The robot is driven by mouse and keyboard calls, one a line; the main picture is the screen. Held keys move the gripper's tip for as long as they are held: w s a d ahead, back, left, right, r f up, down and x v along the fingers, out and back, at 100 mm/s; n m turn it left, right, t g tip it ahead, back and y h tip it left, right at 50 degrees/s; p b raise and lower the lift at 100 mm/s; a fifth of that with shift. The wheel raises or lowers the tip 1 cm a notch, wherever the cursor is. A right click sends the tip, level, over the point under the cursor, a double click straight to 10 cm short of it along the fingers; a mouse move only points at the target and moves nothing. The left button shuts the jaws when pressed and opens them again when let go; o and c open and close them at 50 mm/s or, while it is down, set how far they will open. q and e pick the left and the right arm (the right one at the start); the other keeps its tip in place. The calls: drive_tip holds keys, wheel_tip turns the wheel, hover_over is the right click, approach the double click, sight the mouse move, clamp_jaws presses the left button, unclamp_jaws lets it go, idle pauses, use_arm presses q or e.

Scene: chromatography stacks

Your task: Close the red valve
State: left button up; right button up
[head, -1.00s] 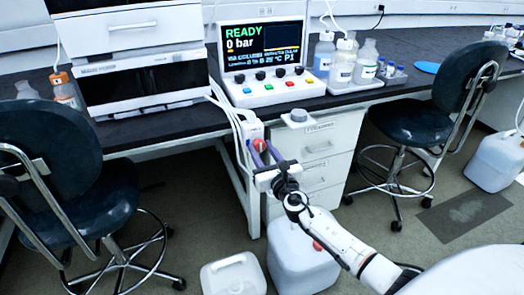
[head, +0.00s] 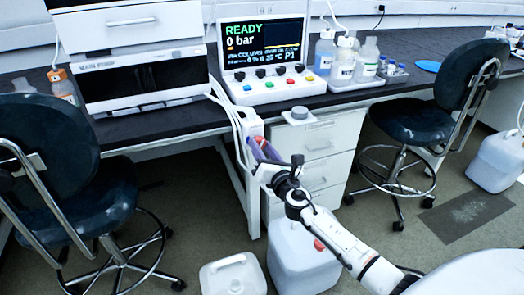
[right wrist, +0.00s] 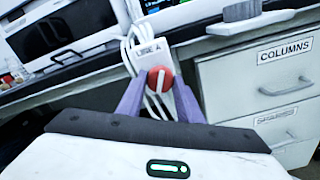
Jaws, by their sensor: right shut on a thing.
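The red valve (right wrist: 160,80) is a round red knob with a white bar across it, on the front of a white housing labelled "LINE A" (right wrist: 146,50). In the right wrist view the bar stands nearly upright, leaning slightly. The purple fingers of my right gripper (right wrist: 159,100) reach up on both sides of the knob and are shut on it. In the head view my right gripper (head: 264,150) is at the housing (head: 250,124) below the bench edge, and its fingers mostly hide the knob. My left gripper is not in view.
White tubes (head: 228,108) run down beside the housing. A control box (head: 264,62) on the bench shows "READY" and "0 bar". Drawers (head: 325,145) stand right of the valve. White jugs (head: 292,255) are on the floor below, and dark chairs (head: 60,160) stand at both sides.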

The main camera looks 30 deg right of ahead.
drive_tip(key=shift+f+m, duration=0.1)
drive_tip(key=shift+m, duration=0.4)
use_arm(q)
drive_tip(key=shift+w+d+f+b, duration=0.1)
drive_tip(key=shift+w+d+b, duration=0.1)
drive_tip(key=shift+b, duration=0.6)
use_arm(e)
drive_tip(key=m, duration=1.1)
drive_tip(key=shift+a+m, duration=0.1)
drive_tip(key=shift+m, duration=0.2)
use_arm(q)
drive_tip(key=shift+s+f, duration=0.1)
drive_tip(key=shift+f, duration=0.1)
use_arm(e)
drive_tip(key=o, duration=1)
drive_tip(key=shift+o, duration=0.2)
drive_tip(key=shift+s+r, duration=0.15)
drive_tip(key=shift+r, duration=0.05)
